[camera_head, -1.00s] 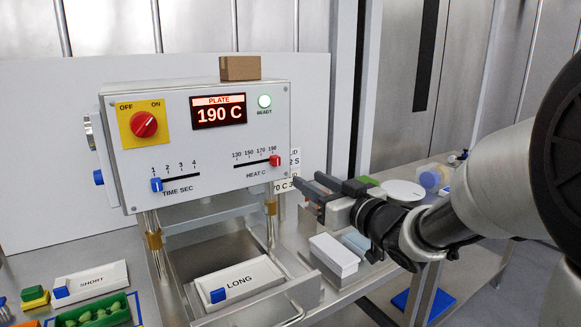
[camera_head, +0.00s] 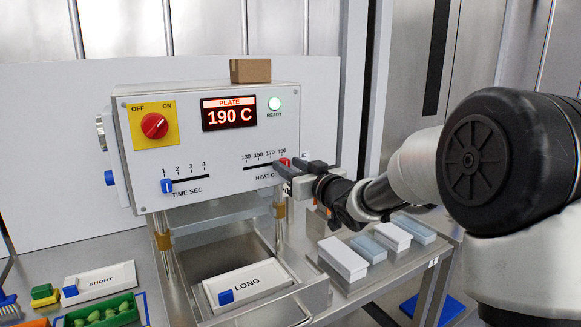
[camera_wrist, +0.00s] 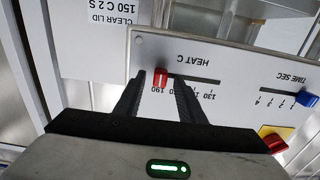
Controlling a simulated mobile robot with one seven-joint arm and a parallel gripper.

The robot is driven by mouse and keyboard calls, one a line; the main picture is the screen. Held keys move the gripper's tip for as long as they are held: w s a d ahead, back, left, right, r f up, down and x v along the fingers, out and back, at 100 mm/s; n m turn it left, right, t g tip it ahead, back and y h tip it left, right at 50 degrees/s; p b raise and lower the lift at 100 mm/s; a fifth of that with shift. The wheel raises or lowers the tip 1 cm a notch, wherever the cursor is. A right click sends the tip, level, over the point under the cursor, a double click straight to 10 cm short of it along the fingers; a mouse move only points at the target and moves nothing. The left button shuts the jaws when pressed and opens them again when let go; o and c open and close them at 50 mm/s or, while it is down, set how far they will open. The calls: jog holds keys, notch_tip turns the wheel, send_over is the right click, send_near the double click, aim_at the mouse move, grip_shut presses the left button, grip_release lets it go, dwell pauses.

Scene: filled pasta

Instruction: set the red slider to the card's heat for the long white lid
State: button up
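The red slider (camera_head: 285,162) is at the 190 end of the HEAT C scale on the machine's front panel (camera_head: 235,155). The display (camera_head: 229,114) reads PLATE 190 C. My gripper (camera_head: 281,176) is at the slider. In the wrist view the red slider (camera_wrist: 160,78) stands between my two open fingers (camera_wrist: 157,82), with a gap on each side. A card (camera_wrist: 110,18) there reads CLEAR LID 150 C 2 S. The white lid's card text is not visible now. Long white pieces (camera_head: 342,258), possibly the lids, lie on the right shelf.
The blue time slider (camera_head: 167,186) is near 1. The red knob (camera_head: 154,126) sits on a yellow OFF/ON plate. The READY lamp (camera_head: 274,104) glows green. A brown block (camera_head: 250,70) is on top of the machine.

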aim_at(271, 163)
grip_shut()
jog(key=shift+s+a+f+b, duration=0.1)
jog(key=shift+s+a+b, duration=0.4)
jog(key=shift+a, duration=0.15)
jog(key=shift+s+a+f+b, duration=0.1)
jog(key=shift+s+a+b, duration=0.3)
jog(key=shift+a, duration=0.2)
jog(key=shift+s+a+r, duration=0.1)
jog(key=shift+a+r, duration=0.05)
jog(key=shift+a, duration=0.05)
grip_release()
jog(key=shift+d, duration=0.1)
jog(key=p+v, duration=0.1)
jog(key=v, duration=1.6)
jog(key=shift+d, duration=0.2)
